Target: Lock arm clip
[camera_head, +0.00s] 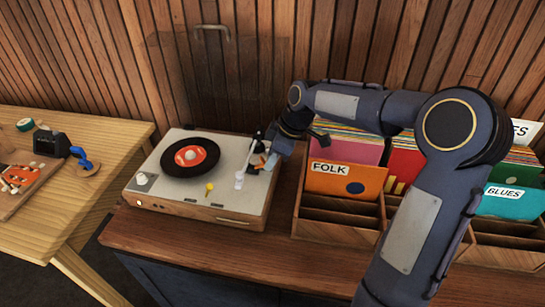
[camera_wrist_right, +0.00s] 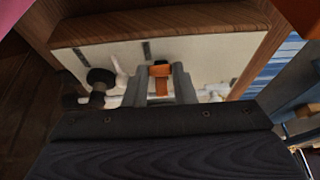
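The turntable (camera_head: 160,192) sits on the wooden counter with a black record on its platter. Its tonearm (camera_head: 240,180) lies along the right side of the deck, its white head towards the front. An orange clip (camera_head: 267,162) is at the tonearm's right. My right gripper (camera_head: 268,152) reaches down to it from the right; the arm hides part of it. In the right wrist view the orange clip (camera_wrist_right: 161,86) is between the two grey fingers (camera_wrist_right: 160,76); I cannot tell whether they press on it. My left gripper is not in view.
Record crates with a FOLK divider (camera_head: 345,180) and a BLUES divider (camera_head: 512,203) stand right of the turntable, under my arm. A wooden table (camera_head: 70,215) with small items is at the left. The counter's front strip is clear.

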